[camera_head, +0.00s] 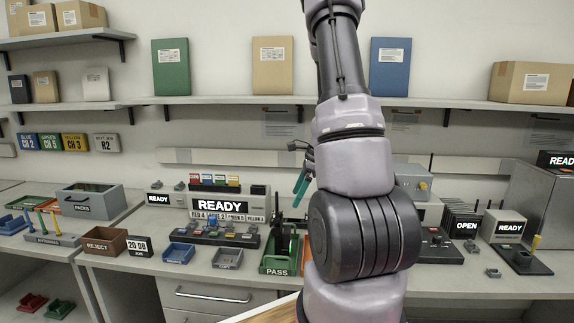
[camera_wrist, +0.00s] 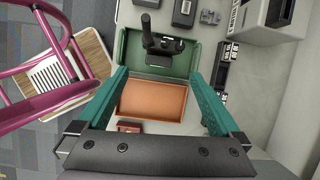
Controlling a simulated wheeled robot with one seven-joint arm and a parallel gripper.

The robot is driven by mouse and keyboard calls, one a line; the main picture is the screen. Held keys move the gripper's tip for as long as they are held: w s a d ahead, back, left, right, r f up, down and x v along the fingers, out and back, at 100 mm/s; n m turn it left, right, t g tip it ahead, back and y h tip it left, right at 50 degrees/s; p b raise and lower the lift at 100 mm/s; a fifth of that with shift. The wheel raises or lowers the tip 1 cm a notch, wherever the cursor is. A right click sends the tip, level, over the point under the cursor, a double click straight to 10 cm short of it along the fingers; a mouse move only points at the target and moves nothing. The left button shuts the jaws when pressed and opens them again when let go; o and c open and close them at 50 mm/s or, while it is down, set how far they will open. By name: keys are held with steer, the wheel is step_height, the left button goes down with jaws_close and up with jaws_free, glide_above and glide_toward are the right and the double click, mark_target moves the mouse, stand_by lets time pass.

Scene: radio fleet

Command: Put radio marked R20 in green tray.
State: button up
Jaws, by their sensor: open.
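The green tray (camera_head: 277,269), labelled PASS, sits on the bench left of my arm in the head view. It also shows at the top of the wrist view (camera_wrist: 126,50). A black radio-like object (camera_head: 286,238) with an upright stub stands in it. The same dark object (camera_wrist: 160,42) is in the tray in the wrist view. No R20 mark is readable on it. My gripper (camera_wrist: 158,74) has two teal fingers spread wide, with nothing between them. In the head view my gripper (camera_head: 302,182) hangs above the bench near the green tray, partly hidden by my arm.
An orange tray (camera_wrist: 152,100) lies beside the green tray, with a small red item (camera_wrist: 130,126) near it. A pink chair frame (camera_wrist: 52,92) is at left. Blue (camera_head: 179,253) and grey (camera_head: 227,258) trays and a reject bin (camera_head: 103,245) stand left on the bench.

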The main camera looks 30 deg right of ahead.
steer(key=s+a+r+n+t, duration=0.1)
steer(key=s+a+r+n, duration=0.1)
steer(key=a+r+n, duration=0.55)
steer(key=s+a+r+n+t, duration=0.1)
steer(key=s+a+r+n, duration=0.2)
steer(key=r, duration=0.7)
steer(key=s+a+r+n+t+h, duration=0.1)
steer(key=s+a+r+n, duration=0.3)
steer(key=s+r, duration=0.1)
steer(key=s+a+r+n+t, duration=0.1)
steer(key=s+a+r+n, duration=0.2)
steer(key=s+r+n, duration=0.2)
steer(key=shift+s+a+t+h, duration=0.3)
steer(key=shift+s+a+h, duration=0.1)
steer(key=shift+s, duration=0.8)
steer(key=shift+r, duration=0.1)
